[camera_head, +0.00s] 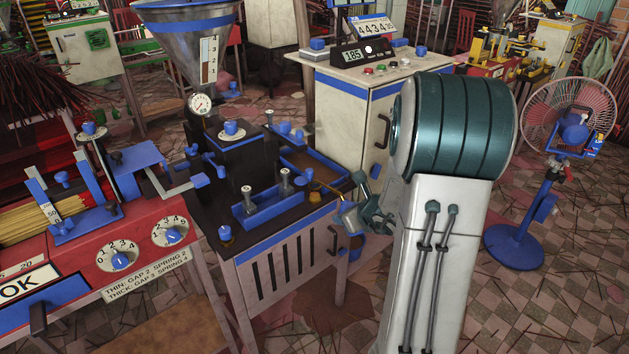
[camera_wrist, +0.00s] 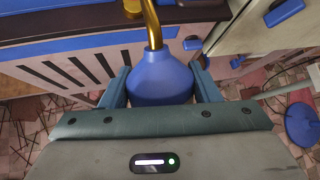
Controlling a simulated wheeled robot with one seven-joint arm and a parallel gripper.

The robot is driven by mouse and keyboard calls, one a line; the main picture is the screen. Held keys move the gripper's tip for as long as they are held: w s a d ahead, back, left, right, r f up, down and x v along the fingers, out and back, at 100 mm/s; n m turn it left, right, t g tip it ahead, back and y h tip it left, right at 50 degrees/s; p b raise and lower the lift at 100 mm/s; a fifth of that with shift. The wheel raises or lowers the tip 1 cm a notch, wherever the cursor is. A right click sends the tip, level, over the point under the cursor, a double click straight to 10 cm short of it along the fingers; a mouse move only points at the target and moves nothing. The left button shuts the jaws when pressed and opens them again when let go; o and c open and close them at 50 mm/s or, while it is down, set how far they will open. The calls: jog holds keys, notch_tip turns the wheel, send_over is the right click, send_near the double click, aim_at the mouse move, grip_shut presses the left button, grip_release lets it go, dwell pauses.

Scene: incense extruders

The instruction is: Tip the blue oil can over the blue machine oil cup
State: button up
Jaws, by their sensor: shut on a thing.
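The blue oil can (camera_wrist: 160,80) is between the two fingers of my gripper (camera_wrist: 160,92) in the wrist view, and the gripper is shut on it. Its brass spout points up and away in that view. In the head view the can (camera_head: 349,218) is at the right end of the blue-trimmed machine, partly hidden by my gripper (camera_head: 366,208). The thin spout reaches left over the machine's edge. A small brass cup (camera_head: 315,197) sits on the machine's dark top just below the spout's line. I cannot tell for sure whether it is the oil cup.
The blue-trimmed machine (camera_head: 285,265) has a blue tray (camera_head: 268,207) with metal pieces and a hopper (camera_head: 190,40) above. A white control cabinet (camera_head: 345,95) stands behind. A red machine (camera_head: 130,255) is at left, and a fan (camera_head: 570,130) at right.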

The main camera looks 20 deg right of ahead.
aim_at(353, 202)
jog(key=shift+r, duration=0.2)
dwell(0.4)
jog(key=r+p, duration=0.1)
jog(key=p, duration=0.1)
jog(key=shift+g+p, duration=0.3)
jog(key=shift+g, duration=0.1)
jog(key=shift+p, duration=0.3)
dwell(1.2)
jog(key=shift+s+r+g+h+p, duration=0.15)
jog(key=shift+r+g+h+p, duration=0.3)
jog(key=shift+p, duration=0.75)
jog(key=shift+r+p, duration=0.25)
jog(key=shift+p, duration=0.1)
dwell(0.6)
jog(key=shift+r+n+g+p, duration=0.3)
jog(key=shift+r+g+p, duration=0.15)
jog(key=shift+p, duration=0.6)
jog(key=shift+d+p, duration=0.1)
jog(key=shift+p, duration=0.2)
dwell(0.7)
jog(key=shift+r, duration=0.15)
jog(key=shift+f, duration=0.3)
